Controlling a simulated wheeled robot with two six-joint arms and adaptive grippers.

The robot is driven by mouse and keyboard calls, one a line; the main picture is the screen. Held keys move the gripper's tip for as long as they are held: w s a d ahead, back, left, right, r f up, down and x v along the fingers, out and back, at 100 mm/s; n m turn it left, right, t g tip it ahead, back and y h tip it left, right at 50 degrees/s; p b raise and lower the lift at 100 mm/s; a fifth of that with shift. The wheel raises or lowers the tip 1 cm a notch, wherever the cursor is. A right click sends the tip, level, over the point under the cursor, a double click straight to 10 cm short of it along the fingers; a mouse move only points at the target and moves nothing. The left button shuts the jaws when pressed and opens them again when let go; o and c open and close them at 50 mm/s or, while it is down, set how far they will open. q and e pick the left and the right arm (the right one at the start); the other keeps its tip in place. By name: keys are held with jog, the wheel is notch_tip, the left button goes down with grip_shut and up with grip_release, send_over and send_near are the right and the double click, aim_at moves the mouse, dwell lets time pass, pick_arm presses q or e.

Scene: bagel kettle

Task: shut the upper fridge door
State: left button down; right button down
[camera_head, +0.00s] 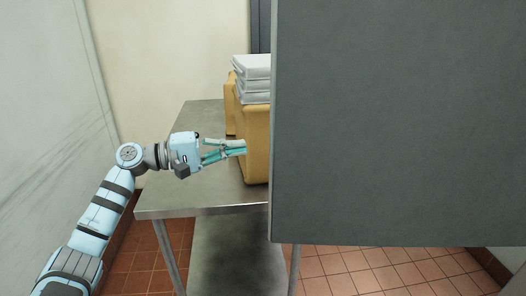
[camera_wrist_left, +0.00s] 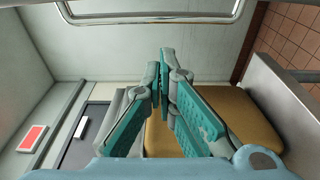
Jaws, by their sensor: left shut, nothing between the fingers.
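The large dark grey panel (camera_head: 400,120), which looks like the upper fridge door, fills the right of the head view. Its left edge stands upright in front of the table. My left gripper (camera_head: 243,147) is to the left of that edge, with its fingers shut and empty, pointing right over the table. In the left wrist view, the teal fingers (camera_wrist_left: 165,52) come together at the tips. A pale grey surface with a metal bar (camera_wrist_left: 150,18) lies above them; I cannot tell for sure that it is the door's other face. My right gripper is not in view.
A steel table (camera_head: 190,204) stands behind the panel. It carries tan boxes (camera_head: 257,150) with a white stack (camera_head: 253,68) above, close behind my left gripper. A pale wall (camera_head: 45,120) is at left. Red tiles (camera_head: 345,268) show below.

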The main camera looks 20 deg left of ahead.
pick_arm(q)
jog(key=p+x, duration=0.2)
jog(key=x, duration=0.6)
jog(key=s, duration=0.4)
jog(key=shift+d, duration=0.4)
jog(key=shift+d+p, duration=0.1)
jog(key=shift+p, duration=0.2)
